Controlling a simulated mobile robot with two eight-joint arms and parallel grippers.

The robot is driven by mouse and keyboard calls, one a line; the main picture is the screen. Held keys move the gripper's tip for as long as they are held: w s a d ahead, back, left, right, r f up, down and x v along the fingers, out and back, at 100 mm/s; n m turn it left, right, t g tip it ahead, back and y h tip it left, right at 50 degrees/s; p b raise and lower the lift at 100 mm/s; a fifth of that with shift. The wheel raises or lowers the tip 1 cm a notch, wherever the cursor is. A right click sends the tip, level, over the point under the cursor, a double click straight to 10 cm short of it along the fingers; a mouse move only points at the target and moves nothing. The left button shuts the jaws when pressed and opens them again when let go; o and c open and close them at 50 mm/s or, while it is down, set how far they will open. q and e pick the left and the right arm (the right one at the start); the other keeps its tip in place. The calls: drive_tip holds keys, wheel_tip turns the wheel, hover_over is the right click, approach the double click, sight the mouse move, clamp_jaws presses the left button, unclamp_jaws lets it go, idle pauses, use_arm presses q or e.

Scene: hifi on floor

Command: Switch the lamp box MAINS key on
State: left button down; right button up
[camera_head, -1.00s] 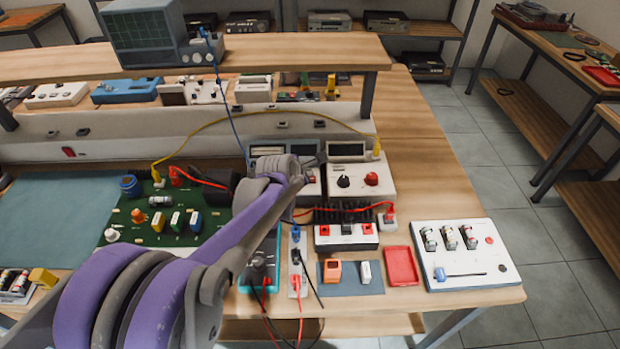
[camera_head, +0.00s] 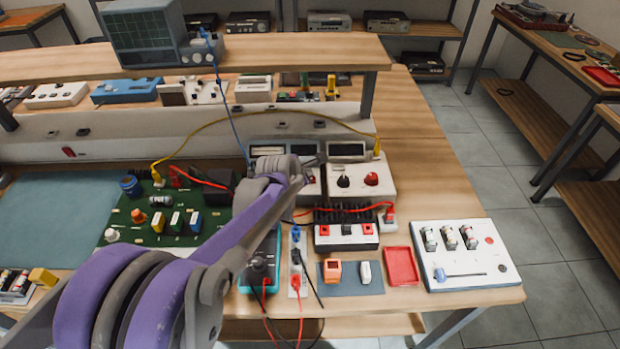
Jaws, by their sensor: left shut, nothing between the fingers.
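No label reads MAINS legibly, so I cannot tell for sure which part is the key. A white box (camera_head: 466,254) at the bench's front right corner may be the lamp box. My left gripper (camera_head: 314,161) is shut and empty. It appears in front of the two white meter units, well to the left of and behind the white box. Whether it touches the units cannot be told. My right gripper is out of view.
A finned black box with red keys (camera_head: 346,238), a red tray (camera_head: 401,266) and a small grey mat (camera_head: 349,283) lie left of the white box. Red, black and yellow leads cross the bench. Bare wood (camera_head: 430,170) lies behind the white box.

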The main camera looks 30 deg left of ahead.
use_arm(q)
drive_tip(key=shift+f, duration=0.1)
drive_tip(key=shift+f+b, duration=0.4)
idle(0.4)
drive_tip(key=shift+r+p, duration=0.35)
drive_tip(key=shift+r, duration=0.15)
drive_tip(key=shift+r+p, duration=1.95)
drive_tip(key=shift+r, duration=1)
